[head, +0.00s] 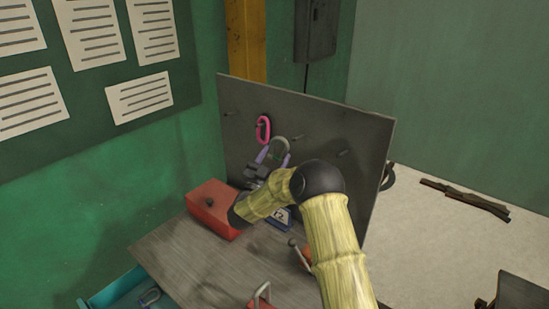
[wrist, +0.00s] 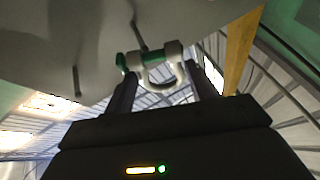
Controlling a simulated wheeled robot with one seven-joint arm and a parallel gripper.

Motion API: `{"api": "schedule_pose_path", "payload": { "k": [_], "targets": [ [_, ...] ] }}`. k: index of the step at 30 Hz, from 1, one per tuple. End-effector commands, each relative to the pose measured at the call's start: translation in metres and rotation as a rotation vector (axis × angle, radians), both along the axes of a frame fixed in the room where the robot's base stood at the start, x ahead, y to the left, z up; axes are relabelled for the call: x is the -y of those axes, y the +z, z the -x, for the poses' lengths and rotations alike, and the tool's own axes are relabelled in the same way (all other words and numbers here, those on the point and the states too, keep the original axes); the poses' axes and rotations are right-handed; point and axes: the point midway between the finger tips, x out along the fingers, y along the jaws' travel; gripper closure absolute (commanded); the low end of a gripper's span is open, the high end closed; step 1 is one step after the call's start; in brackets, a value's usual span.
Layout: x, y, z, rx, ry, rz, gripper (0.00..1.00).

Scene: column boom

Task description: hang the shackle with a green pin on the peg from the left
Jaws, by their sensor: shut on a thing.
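My gripper (head: 274,158) is raised in front of the upright grey pegboard (head: 370,125), its fingers pointing up. It is shut on the shackle with a green pin (head: 281,147), which also shows between the fingers in the wrist view (wrist: 158,58). The green pin lies crosswise, with the pale bow below it in that view. A peg (wrist: 139,36) comes down close to the pin there; I cannot tell whether the shackle is around it or in front of it. Another peg (wrist: 77,82) is farther left and bare. In the head view, the leftmost peg (head: 229,113) is bare.
A pink link (head: 263,130) hangs on the board just left of the shackle. A bare peg (head: 343,153) is at right.

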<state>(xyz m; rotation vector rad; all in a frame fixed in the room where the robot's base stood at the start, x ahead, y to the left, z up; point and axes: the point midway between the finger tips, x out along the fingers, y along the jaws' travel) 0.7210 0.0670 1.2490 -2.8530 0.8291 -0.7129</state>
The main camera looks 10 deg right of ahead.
Motion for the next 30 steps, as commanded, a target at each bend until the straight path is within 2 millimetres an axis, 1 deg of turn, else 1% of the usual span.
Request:
{"api": "schedule_pose_path", "payload": {
  "k": [5,13,30],
  "targets": [
    [0.004,0.001,-0.005,0.001,0.000,0.000,0.74],
    [0.022,0.000,-0.014,0.002,-0.011,0.000,0.74],
    [0.036,-0.002,-0.034,0.001,-0.004,0.000,0.74]
  ]
}}
